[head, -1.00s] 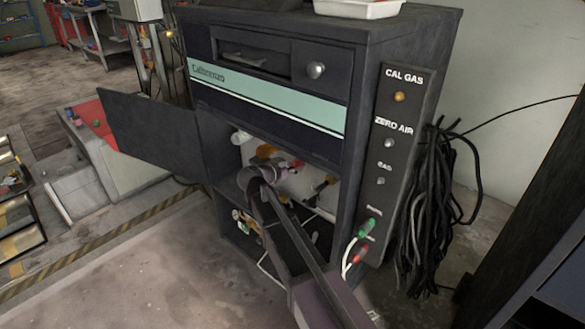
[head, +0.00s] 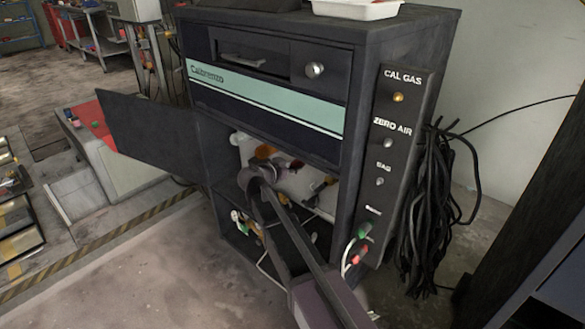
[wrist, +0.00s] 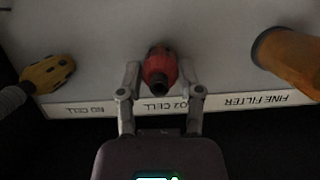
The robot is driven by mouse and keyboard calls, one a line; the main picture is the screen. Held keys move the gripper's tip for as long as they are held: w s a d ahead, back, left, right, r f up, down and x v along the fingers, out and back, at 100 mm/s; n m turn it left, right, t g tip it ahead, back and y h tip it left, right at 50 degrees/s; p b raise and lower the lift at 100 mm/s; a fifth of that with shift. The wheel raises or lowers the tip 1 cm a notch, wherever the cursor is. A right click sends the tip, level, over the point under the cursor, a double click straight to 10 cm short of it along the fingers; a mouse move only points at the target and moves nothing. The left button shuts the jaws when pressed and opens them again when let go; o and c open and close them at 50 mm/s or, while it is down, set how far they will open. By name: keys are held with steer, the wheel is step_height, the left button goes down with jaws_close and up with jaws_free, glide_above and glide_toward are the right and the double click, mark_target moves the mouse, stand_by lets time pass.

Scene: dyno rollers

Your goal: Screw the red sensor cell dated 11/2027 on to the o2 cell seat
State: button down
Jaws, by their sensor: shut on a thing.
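The red sensor cell (wrist: 160,62) is between the two fingertips of my gripper (wrist: 159,74) in the wrist view, with its dark end toward the camera. My gripper is shut on it. The cell is at the pale panel, in line with the "O2 CELL" label (wrist: 168,106), which reads upside down. The o2 cell seat is hidden behind the cell, so I cannot tell whether they touch or are threaded. No date shows on the cell. In the head view my arm reaches into the open bay of the dark cabinet (head: 275,70), and my fingers are not clearly visible.
A yellow-orange part (wrist: 47,73) sits left of my gripper by the "CELL" strip. An orange cylinder (wrist: 288,62) sits right above "FINE FILTER". The open cabinet door (head: 150,130) extends left. Black cables (head: 425,205) hang on the cabinet's right side.

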steer(key=shift+w+d, duration=0.15)
steer(key=shift+w, duration=0.05)
stand_by(0.6)
steer(key=m, duration=0.2)
steer(key=m+t+y+b, duration=0.1)
steer(key=m, duration=0.1)
steer(key=shift+t+y, duration=0.3)
steer(key=m+t+b, duration=0.1)
steer(key=m, duration=0.2)
steer(key=shift+y, duration=0.3)
steer(key=shift+w+m+t+b, duration=0.15)
steer(key=shift+m+t+b, duration=0.45)
steer(key=shift+m, duration=0.7)
steer(key=shift+c, duration=0.9)
jaws_free()
steer(key=shift+r, duration=0.1)
